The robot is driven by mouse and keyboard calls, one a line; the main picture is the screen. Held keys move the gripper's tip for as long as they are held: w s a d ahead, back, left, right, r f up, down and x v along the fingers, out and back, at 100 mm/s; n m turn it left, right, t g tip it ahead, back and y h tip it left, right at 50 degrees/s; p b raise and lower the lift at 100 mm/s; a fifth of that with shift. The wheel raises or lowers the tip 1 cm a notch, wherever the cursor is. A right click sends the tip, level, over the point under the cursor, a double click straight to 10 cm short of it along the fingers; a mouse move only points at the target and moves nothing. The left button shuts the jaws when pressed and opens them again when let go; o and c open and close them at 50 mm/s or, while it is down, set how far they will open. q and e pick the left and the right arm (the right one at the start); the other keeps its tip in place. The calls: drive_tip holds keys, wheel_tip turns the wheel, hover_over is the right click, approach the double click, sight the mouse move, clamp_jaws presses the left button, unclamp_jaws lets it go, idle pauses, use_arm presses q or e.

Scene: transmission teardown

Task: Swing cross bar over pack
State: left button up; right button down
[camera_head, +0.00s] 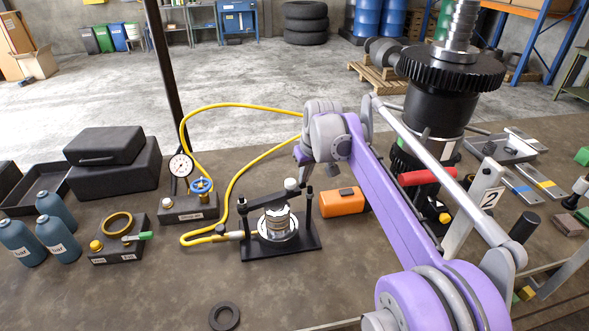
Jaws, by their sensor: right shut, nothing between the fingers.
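A small black press fixture (253,247) stands on the bench at the centre, with an upright post at each side. A metal pack (277,226) of stacked rings sits on its base between the posts. A dark cross bar (266,201) runs between the posts above the pack, with a pale knob (291,184) near its right end. My right gripper (302,170) is just above the right end of the bar, pointing down, shut and empty; I cannot tell whether it touches the bar. My left gripper is out of view.
A yellow hose (230,187) loops behind and left of the fixture to a pump block (188,208) with a gauge. An orange case (342,201) lies just to the right. A tall black gear assembly (437,110) stands at the right. A black ring (224,316) lies in front.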

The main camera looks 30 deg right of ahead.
drive_tip(key=shift+s, duration=1.2)
